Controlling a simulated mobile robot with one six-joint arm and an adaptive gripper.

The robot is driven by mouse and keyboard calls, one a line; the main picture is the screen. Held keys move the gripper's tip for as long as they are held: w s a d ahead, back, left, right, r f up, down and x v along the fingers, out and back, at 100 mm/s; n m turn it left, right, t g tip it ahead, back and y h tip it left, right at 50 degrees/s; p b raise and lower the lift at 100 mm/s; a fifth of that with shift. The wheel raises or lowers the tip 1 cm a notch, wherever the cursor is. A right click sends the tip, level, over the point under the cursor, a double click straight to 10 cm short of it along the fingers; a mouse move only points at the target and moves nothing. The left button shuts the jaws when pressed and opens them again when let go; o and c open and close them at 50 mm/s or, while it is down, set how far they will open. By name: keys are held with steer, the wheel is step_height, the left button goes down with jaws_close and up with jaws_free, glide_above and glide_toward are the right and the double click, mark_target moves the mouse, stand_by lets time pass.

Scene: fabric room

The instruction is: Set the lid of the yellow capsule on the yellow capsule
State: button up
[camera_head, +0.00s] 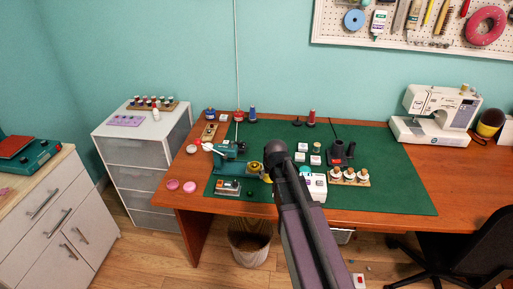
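My dark arm reaches up from the bottom over the mat and covers the area right of the yellow thing. My gripper is hidden behind the arm, so its fingers and anything in them do not show.
The teal press (229,150) stands left on the green mat (390,190). Two pink round pieces (181,185) lie on the table's left edge. Right of my arm are a white box (315,187), a wooden holder (350,180) and a dark stand. A sewing machine (436,113) stands far right.

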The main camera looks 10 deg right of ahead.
step_height(320, 180, up, 4)
steer(key=p, duration=0.3)
glide_above(255, 164)
steer(key=shift+s+a, duration=0.1)
steer(key=shift+s, duration=0.3)
steer(key=shift+f, duration=0.1)
steer(key=shift+f+b, duration=2.75)
steer(key=shift+f, duration=0.05)
steer(key=shift+w, duration=0.1)
steer(key=shift+f+b, duration=0.6)
steer(key=o, duration=0.5)
steer(key=shift+c, duration=0.2)
